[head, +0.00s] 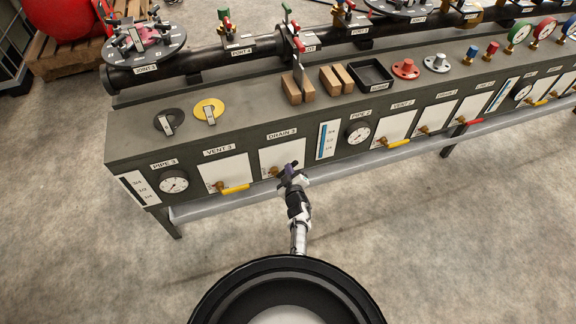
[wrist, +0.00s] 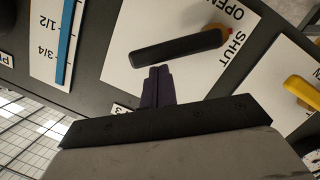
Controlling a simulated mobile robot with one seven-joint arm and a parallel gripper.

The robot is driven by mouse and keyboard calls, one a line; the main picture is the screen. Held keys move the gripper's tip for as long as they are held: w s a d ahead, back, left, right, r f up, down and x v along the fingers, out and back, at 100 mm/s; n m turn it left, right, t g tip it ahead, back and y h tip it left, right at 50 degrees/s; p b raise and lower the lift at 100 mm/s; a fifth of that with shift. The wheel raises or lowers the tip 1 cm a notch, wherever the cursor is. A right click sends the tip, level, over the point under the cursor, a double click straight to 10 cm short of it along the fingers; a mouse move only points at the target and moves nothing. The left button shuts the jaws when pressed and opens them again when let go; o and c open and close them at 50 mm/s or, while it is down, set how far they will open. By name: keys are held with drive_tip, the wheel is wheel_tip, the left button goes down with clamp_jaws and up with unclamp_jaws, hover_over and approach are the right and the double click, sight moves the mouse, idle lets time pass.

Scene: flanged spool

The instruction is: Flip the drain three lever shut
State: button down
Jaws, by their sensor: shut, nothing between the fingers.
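The drain three panel (head: 283,155) is a white plate labelled DRAIN 3 on the bench's sloping front. In the wrist view its black lever (wrist: 178,47) runs left from a brass pivot (wrist: 216,37), near the printed words OPEN and SHUT. In the head view a brass fitting (head: 274,171) shows, and my gripper hides most of the lever. My gripper (head: 290,170) is in front of this panel. In the wrist view its dark fingers (wrist: 158,70) are together and empty, with tips close beside the lever's edge; I cannot tell whether they touch.
The VENT 3 panel with its yellow lever (head: 234,188) is to the left of drain three in the head view. A blue level gauge (head: 328,139) and a round dial (head: 358,133) are to the right. A grey rail (head: 400,157) runs below the panels. The floor in front is clear.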

drive_tip(key=shift+w+d+f+m+g+y+b, duration=0.2)
drive_tip(key=shift+d+f+m+y+b, duration=0.1)
drive_tip(key=shift+d+f+m, duration=0.35)
drive_tip(key=shift+w+d+f+m+g+y+b, duration=0.15)
drive_tip(key=shift+w+d+f+m+y+b, duration=0.1)
drive_tip(key=shift+d+f+m, duration=0.4)
drive_tip(key=shift+w+d+f+m+g+y+b, duration=0.15)
drive_tip(key=shift+d+f+m+y+b, duration=0.2)
drive_tip(key=shift+f+m, duration=0.5)
drive_tip(key=shift+d+f, duration=0.1)
drive_tip(key=shift+f, duration=0.05)
